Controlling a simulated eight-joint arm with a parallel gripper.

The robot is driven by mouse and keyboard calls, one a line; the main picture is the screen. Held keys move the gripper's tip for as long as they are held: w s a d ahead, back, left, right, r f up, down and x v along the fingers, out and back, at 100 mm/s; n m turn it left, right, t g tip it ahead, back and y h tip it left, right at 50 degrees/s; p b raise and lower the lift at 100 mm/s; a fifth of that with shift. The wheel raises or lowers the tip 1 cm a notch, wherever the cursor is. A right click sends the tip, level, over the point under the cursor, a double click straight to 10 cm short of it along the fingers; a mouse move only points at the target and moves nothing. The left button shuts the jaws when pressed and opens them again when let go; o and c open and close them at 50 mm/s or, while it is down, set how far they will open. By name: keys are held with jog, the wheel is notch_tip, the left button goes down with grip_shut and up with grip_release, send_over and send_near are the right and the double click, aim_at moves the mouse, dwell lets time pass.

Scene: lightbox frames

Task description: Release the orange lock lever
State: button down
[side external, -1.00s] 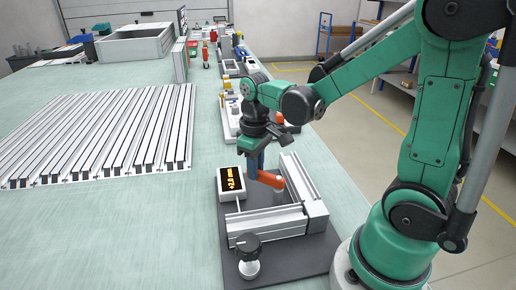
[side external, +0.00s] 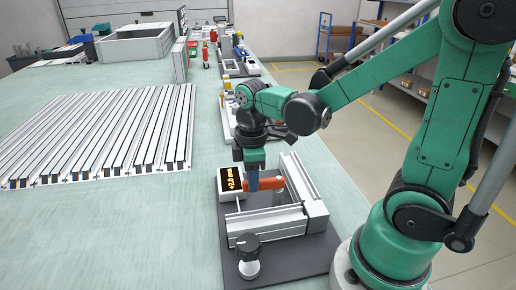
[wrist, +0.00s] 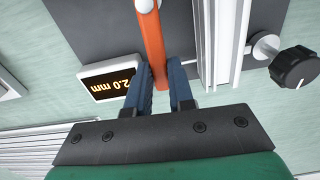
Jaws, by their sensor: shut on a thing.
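The orange lock lever (side external: 268,184) lies nearly level in the side view, beside the aluminium profile frame (side external: 268,222). In the wrist view the lever (wrist: 151,38) runs from a pale round pivot at the top edge down between my blue fingers. My gripper (side external: 252,182) points down at the lever's left end. In the wrist view my gripper (wrist: 158,70) has one finger on each side of the lever and is shut on it.
A black knob (side external: 247,246) stands at the near side of the dark base plate (side external: 310,262). Several aluminium profiles (side external: 100,138) lie on the left. The table between them and the plate is clear.

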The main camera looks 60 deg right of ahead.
jog(key=shift+a, duration=0.1)
dwell(0.3)
jog(key=c, duration=0.8)
grip_release()
jog(key=shift+o, duration=0.2)
jog(key=shift+r, duration=2.8)
jog(key=m+t, duration=0.2)
jog(key=m, duration=0.1)
jog(key=a+m+t, duration=0.1)
jog(key=m+t, duration=0.1)
jog(key=a+m+t, duration=0.1)
jog(key=m+t, duration=0.2)
jog(key=shift+a+r+m, duration=0.1)
jog(key=shift+r+m, duration=0.2)
jog(key=shift+r, duration=0.1)
